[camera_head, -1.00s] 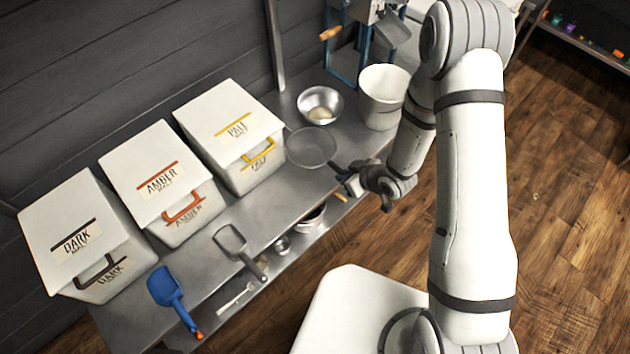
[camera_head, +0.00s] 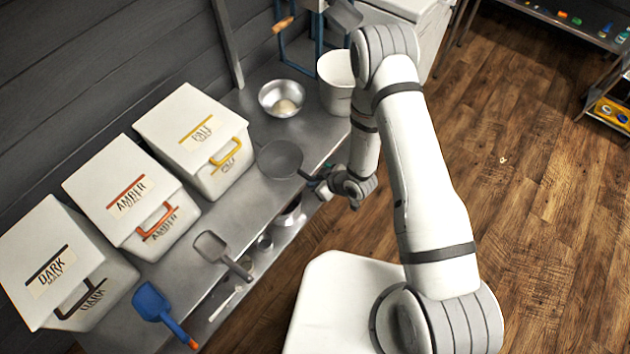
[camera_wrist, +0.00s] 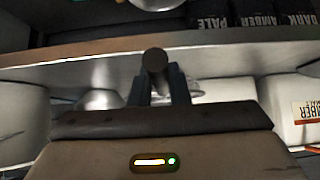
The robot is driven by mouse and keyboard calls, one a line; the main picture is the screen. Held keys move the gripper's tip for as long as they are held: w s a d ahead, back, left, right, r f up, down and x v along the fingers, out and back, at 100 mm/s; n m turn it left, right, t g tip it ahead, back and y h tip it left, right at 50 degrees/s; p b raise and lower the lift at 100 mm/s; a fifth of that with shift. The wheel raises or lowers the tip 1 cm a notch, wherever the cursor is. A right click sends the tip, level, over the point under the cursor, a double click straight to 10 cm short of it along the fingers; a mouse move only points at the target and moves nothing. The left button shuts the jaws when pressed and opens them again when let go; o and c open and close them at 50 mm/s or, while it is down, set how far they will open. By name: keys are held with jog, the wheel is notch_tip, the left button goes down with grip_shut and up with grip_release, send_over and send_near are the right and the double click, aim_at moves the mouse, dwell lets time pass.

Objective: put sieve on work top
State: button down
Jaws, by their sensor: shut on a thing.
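The sieve (camera_head: 280,160) is a round, dark mesh pan with a handle pointing right towards my gripper. My gripper (camera_head: 321,186) is shut on that handle at the front edge of the work top. In the wrist view the dark round handle end (camera_wrist: 155,60) sits between my two fingers (camera_wrist: 158,85). The mesh lies over the steel work top (camera_head: 237,205), in front of the PALE bin and the metal bowl. I cannot tell whether it touches the surface or hovers just above it.
The PALE (camera_head: 195,140), AMBER (camera_head: 130,195) and DARK (camera_head: 60,265) bins line the wall. A metal bowl (camera_head: 282,97) and a white bucket (camera_head: 337,80) stand behind the sieve. A grey scoop (camera_head: 220,253) and a blue scoop (camera_head: 155,303) lie in front of the bins.

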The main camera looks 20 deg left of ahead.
jog(key=shift+f, duration=0.15)
jog(key=c, duration=1.4)
grip_release()
jog(key=shift+r, duration=0.2)
jog(key=shift+d+r, duration=0.15)
jog(key=shift+r, duration=0.05)
jog(key=v, duration=1.1)
jog(key=shift+s+d+r+b, duration=0.15)
jog(key=shift+b, duration=0.2)
